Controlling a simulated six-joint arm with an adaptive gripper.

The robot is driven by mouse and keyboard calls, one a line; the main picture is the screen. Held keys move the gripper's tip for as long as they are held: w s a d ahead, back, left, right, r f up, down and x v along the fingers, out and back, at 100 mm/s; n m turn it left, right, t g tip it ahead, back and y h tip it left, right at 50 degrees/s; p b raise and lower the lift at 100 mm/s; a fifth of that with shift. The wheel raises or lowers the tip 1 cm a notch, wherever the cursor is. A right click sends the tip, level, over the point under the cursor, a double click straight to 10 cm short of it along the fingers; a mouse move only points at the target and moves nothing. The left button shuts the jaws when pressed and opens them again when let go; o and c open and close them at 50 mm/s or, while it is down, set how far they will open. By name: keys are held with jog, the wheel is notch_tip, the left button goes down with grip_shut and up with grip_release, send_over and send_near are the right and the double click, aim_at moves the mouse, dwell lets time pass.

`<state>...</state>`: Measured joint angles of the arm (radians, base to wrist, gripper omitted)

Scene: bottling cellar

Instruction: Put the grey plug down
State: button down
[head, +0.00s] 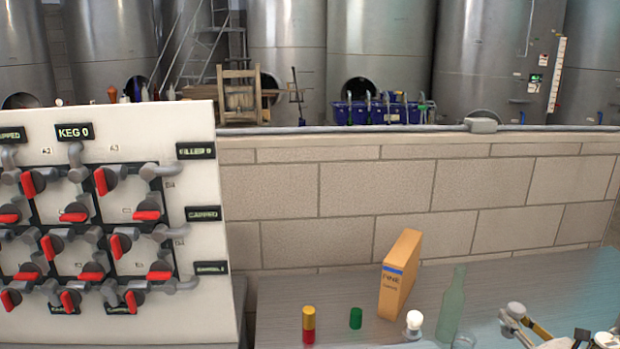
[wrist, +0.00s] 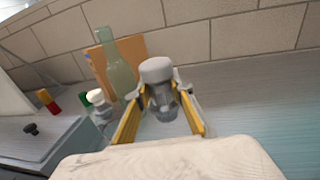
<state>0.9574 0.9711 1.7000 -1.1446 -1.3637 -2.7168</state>
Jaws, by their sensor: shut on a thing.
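The grey plug (wrist: 157,70), with a pale rounded top, is between the fingertips of my gripper (wrist: 160,98) in the wrist view. My gripper is shut on it. Its lower part looks glassy, and I cannot tell whether that is the plug or a glass behind it. In the head view my gripper (head: 512,322) is low at the right, with the plug's pale top (head: 516,309) at its tips. I cannot tell whether the plug touches the table (head: 345,283).
A clear green bottle (head: 452,305) and a glass (head: 463,342) stand just left of my gripper. Further left are a white-topped item (head: 414,324), an orange box (head: 399,273), a green cylinder (head: 356,318) and a yellow-red cylinder (head: 309,325). The table's right side (wrist: 250,100) is clear.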

jog(key=s+d+m+h, duration=0.3)
jog(key=d+m+h, duration=0.1)
jog(key=d+h, duration=0.2)
jog(key=s+r+m+g+h, duration=0.2)
jog(key=s+r+m+h, duration=0.3)
jog(key=r, duration=0.5)
jog(key=s+a+r+h, duration=0.1)
jog(key=s+a+r, duration=0.3)
jog(key=r, duration=0.4)
jog(key=s+a+r+g+h, duration=0.1)
jog(key=s+a+r, duration=0.3)
jog(key=r, duration=0.5)
jog(key=s+a+r+g+h, duration=0.1)
jog(key=s+a+r, duration=0.4)
jog(key=r, duration=0.3)
jog(key=shift+a+r+m, duration=0.25)
jog(key=shift+a+m, duration=0.05)
dwell(1.4)
